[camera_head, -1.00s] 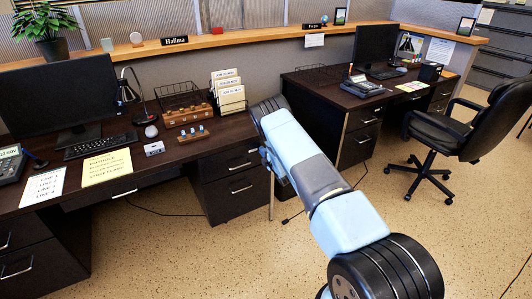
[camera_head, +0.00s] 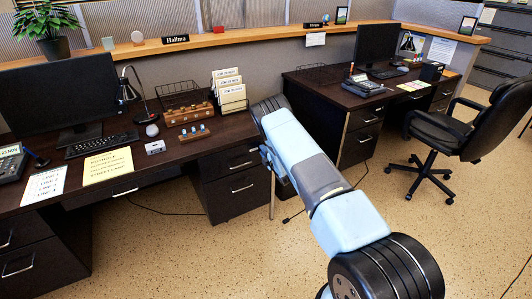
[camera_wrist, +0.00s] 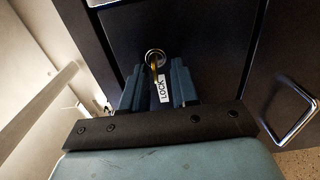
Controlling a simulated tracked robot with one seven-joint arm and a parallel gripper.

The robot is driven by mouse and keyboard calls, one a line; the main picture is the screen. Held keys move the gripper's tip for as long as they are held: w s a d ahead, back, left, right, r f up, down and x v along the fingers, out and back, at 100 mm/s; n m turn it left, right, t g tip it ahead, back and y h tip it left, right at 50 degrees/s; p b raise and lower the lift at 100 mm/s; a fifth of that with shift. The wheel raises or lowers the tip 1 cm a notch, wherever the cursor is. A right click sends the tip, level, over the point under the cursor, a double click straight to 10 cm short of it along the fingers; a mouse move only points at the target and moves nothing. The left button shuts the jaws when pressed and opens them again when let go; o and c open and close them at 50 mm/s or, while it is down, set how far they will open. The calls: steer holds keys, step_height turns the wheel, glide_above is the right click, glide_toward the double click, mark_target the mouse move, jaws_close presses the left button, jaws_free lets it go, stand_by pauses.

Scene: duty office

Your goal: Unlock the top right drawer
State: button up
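In the wrist view a round metal lock (camera_wrist: 155,57) sits in a dark drawer-unit front (camera_wrist: 215,50). A thin brass key (camera_wrist: 154,69) stands at the lock; its tip is hard to make out, so I cannot tell how deep it sits. Any contact with the key is unclear. The left desk's right-hand drawers (camera_head: 235,165) look shut.
A silver handle (camera_wrist: 292,110) is on the neighbouring panel at right in the wrist view. The left desk (camera_head: 110,195) carries a monitor, keyboard, lamp and paper sheets. A black chair (camera_head: 460,130) stands at right. Open floor (camera_head: 200,260) lies in front.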

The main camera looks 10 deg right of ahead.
steer(key=v, duration=1.3)
steer(key=shift+s, duration=0.35)
steer(key=shift+d, duration=0.1)
